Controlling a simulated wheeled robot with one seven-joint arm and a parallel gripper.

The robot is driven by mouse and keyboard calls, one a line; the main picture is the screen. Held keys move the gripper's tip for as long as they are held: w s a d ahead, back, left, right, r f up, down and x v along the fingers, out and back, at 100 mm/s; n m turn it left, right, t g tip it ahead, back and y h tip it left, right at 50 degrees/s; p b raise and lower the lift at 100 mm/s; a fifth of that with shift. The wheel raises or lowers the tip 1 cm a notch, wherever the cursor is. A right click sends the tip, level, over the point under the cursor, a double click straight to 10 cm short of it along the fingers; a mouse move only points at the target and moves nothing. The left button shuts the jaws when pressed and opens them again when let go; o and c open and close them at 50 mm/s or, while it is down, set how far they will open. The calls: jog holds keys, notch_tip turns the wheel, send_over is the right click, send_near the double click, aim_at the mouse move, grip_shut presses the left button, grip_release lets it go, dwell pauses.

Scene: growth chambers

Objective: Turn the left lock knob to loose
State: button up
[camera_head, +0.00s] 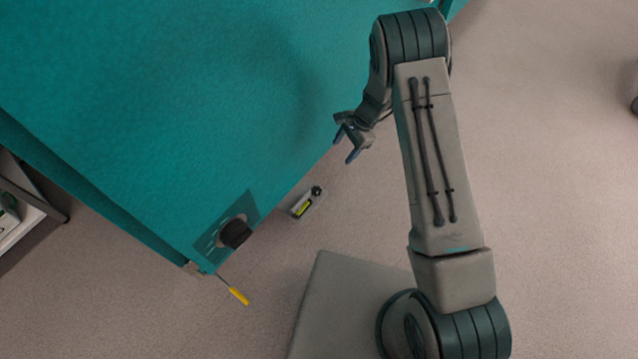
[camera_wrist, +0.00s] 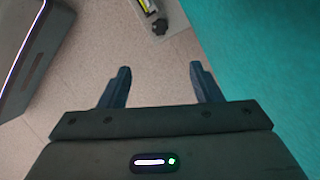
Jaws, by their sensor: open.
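A small black lobed knob (camera_head: 317,190) sits on one end of a pale bracket (camera_head: 300,212) with a yellow-green level vial (camera_head: 303,208), beside the teal cabinet's edge. The knob (camera_wrist: 160,27) also shows at the top of the wrist view, beyond the fingertips. A larger dark round knob (camera_head: 236,233) sits on a teal plate with pale marks at the cabinet's lower corner. The frames do not show which knob is the left lock knob, or its loose setting. My gripper (camera_head: 345,147) is open and empty, apart from both knobs; its spread fingers (camera_wrist: 160,70) show in the wrist view.
The large teal cabinet (camera_head: 170,90) fills the upper left and lies close on the right of the wrist view. A tool with a yellow handle (camera_head: 238,295) points out below the cabinet's corner. A shelf (camera_head: 20,220) stands at far left. Bare floor (camera_head: 560,150) lies right.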

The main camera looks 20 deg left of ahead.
jog(key=m, duration=0.1)
send_near(317, 189)
jog(key=b+x, duration=0.3)
jog(key=x, duration=0.5)
jog(key=shift+s+b, duration=0.1)
jog(key=shift+b, duration=0.25)
jog(key=c, duration=1)
